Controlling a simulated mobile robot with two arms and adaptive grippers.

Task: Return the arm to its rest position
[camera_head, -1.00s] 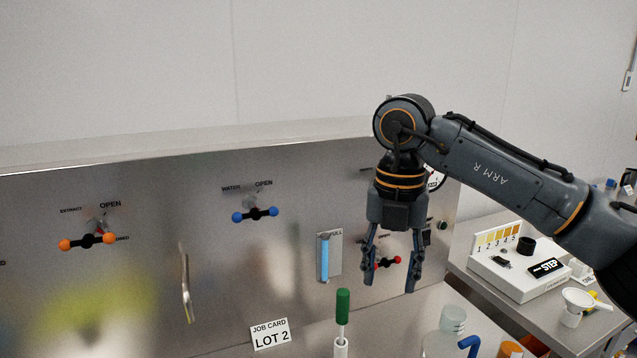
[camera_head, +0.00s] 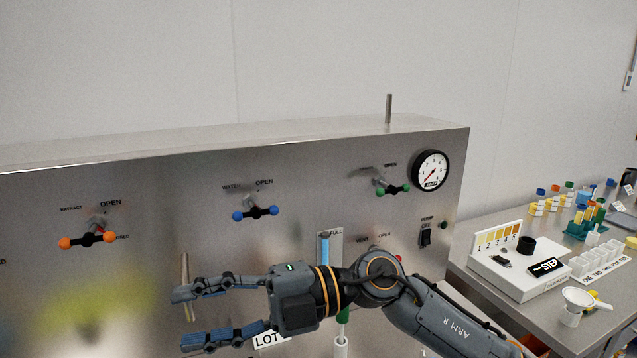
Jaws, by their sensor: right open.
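My right arm (camera_head: 435,318), marked ARM R, comes in from the lower right in front of the steel panel (camera_head: 330,180). My right gripper (camera_head: 190,318) points left, with its two fingers spread apart and nothing between them. Its upper finger overlaps the lower part of a metal handle (camera_head: 185,272) in the picture; I cannot tell whether they touch. The arm hides most of the job card (camera_head: 268,340) and part of the blue level tube (camera_head: 325,250). My left gripper is not in view.
The panel carries an orange-ended valve (camera_head: 87,240), a blue-ended valve (camera_head: 255,213), a green-ended valve (camera_head: 393,189), a gauge (camera_head: 430,171) and a pump switch (camera_head: 426,237). A side table at right holds a white test station (camera_head: 515,268), a funnel (camera_head: 585,302) and several bottles.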

